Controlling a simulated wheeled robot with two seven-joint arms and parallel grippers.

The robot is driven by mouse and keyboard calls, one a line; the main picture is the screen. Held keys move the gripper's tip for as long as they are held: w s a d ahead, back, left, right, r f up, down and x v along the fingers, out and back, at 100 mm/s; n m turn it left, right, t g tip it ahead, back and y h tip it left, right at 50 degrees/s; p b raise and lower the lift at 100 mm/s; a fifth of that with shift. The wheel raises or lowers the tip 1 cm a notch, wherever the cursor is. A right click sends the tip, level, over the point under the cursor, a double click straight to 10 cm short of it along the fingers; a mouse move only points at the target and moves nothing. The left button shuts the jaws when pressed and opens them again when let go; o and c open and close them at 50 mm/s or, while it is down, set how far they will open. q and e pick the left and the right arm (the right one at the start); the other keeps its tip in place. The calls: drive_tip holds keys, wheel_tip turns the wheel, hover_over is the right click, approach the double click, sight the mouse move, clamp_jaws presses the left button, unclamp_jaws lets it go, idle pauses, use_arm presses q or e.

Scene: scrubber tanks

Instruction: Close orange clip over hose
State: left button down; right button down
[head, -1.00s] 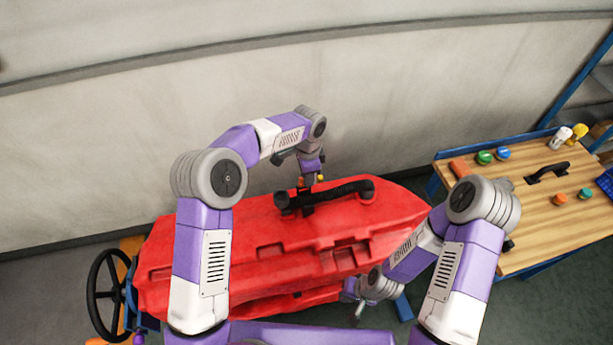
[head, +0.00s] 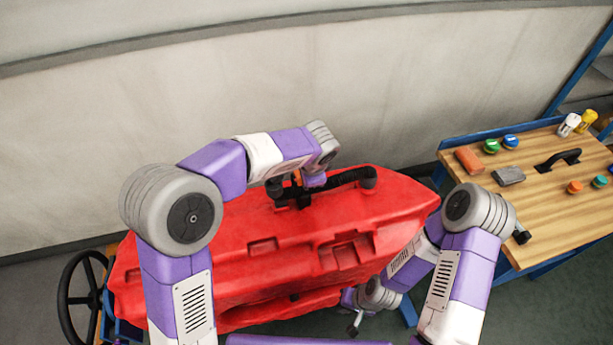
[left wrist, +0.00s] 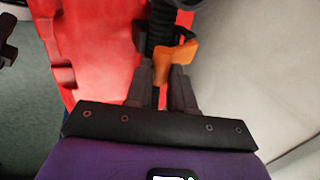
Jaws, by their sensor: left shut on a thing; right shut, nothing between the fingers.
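The black ribbed hose (head: 345,178) lies along the top of the red tank (head: 270,225) and also shows in the left wrist view (left wrist: 160,30). The orange clip (left wrist: 177,62) is at the hose in the left wrist view. Only a small bit of orange (head: 297,176) shows in the head view. My left gripper (left wrist: 164,78) is shut on the orange clip, with a finger on either side. Whether the clip is latched cannot be told. My right gripper (head: 354,327) is shut and empty, low beside the tank's near side.
A wooden-topped workbench (head: 525,220) stands at the right with colored caps, a black handle (head: 558,160), an orange block (head: 468,160) and a grey block (head: 508,175). A black handwheel (head: 85,290) is at the left. A pale wall stands behind the tank.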

use_arm(q)
drive_tip(key=shift+s+f, duration=0.1)
drive_tip(key=shift+s, duration=0.05)
drive_tip(key=c, duration=1)
unclamp_jaws()
drive_tip(key=shift+o, duration=0.2)
drive_tip(key=v, duration=0.7)
drive_tip(key=shift+r+p, duration=0.3)
drive_tip(key=shift+p, duration=0.1)
drive_tip(key=shift+d, duration=0.1)
